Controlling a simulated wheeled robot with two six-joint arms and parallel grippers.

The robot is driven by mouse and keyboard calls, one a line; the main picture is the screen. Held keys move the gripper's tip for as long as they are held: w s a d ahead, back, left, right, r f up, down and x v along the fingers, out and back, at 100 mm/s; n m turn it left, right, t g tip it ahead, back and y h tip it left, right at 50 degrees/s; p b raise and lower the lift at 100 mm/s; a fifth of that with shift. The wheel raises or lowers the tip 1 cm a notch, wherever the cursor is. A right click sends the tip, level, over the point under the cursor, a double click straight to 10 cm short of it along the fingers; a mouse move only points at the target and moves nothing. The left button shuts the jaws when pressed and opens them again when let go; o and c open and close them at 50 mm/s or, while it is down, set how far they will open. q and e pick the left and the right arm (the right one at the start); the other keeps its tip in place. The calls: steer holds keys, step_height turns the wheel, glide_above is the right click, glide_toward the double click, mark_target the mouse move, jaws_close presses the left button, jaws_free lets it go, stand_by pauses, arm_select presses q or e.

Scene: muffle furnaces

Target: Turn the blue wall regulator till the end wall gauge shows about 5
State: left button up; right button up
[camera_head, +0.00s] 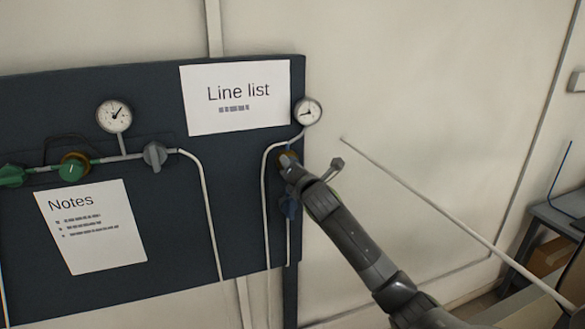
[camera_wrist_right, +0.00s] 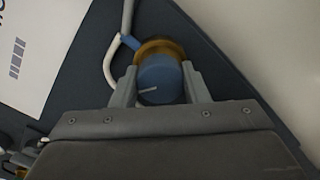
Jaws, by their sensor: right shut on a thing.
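The blue wall regulator (camera_wrist_right: 160,80) has a round knob with a brass collar (camera_wrist_right: 158,47) behind it. A white mark on its face lies nearly level, toward the left. My right gripper (camera_wrist_right: 161,88) is shut on the knob, one finger on each side. In the head view my right gripper (camera_head: 292,170) covers most of the regulator, and a bit of brass (camera_head: 288,156) shows above it. The end wall gauge (camera_head: 308,111) is a round white dial at the board's right edge. Its dark needle points roughly left; the numbers are too small to read. My left gripper is not in view.
The dark board (camera_head: 180,220) carries another gauge (camera_head: 114,115), a green-and-brass regulator (camera_head: 74,167), a grey knob (camera_head: 155,156) and pipes. A blue part (camera_head: 290,206) sits below my right gripper. A thin pale rod (camera_head: 430,207) slants across the right side.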

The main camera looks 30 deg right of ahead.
steer(key=m, duration=0.5)
steer(key=shift+m, duration=0.3)
steer(key=m, duration=0.4)
steer(key=m+b, duration=0.1)
steer(key=m, duration=0.4)
steer(key=shift+f+m, duration=0.1)
steer(key=shift+m, duration=0.3)
steer(key=shift+m+b, duration=0.55)
steer(key=shift+m, duration=1.75)
steer(key=o, duration=1)
steer(key=shift+s, duration=0.1)
